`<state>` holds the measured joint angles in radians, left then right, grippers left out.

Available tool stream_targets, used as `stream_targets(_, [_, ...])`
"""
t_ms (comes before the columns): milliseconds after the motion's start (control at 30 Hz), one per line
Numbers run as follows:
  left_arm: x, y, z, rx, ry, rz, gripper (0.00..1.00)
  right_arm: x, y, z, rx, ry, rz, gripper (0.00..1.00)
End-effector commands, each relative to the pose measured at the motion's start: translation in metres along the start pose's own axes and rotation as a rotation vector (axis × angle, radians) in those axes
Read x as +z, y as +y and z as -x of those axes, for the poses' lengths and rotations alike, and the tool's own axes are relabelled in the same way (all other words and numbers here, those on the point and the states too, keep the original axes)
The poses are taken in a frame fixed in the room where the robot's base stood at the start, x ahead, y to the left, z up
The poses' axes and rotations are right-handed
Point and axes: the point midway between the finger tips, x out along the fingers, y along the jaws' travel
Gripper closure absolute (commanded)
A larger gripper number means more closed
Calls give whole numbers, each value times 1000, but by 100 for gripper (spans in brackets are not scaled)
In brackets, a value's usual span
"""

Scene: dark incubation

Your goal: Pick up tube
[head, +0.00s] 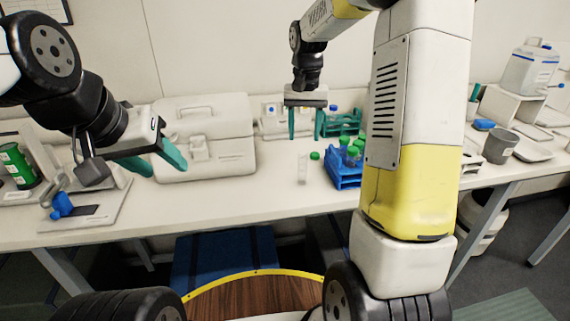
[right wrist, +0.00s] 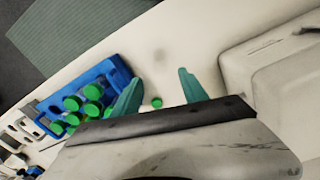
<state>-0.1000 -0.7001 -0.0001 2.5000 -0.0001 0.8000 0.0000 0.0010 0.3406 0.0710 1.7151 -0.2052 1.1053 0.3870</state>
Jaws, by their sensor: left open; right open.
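A small green cap (head: 314,155) shows on the white table, left of the blue rack. A clear upright tube shape (head: 302,170) is right beside it; I cannot tell whether they are one piece. In the right wrist view the green cap (right wrist: 156,102) lies between the two teal fingers, with a gap on each side. My right gripper (head: 305,123) is open and empty, pointing down above and behind the cap in the head view. My left gripper (head: 152,160) is open and empty over the left part of the table, far from the cap.
A teal rack (head: 341,130) is behind. A white case (head: 208,145) stands left. A grey cup (head: 500,146) is far right. The front table strip is clear.

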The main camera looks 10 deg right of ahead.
Motion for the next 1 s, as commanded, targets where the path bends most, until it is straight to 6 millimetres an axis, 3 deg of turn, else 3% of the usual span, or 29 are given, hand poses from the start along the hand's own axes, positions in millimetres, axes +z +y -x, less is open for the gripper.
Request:
stream_targets(533, [0, 0, 0, 0, 0, 0, 50, 3, 0, -69, 1, -3, 0, 49])
stream_targets(867, [0, 0, 0, 0, 0, 0, 50, 3, 0, -76, 0, 0, 1, 49])
stream_targets(1000, [0, 0, 0, 0, 0, 0, 50, 3, 0, -76, 0, 0, 1, 76])
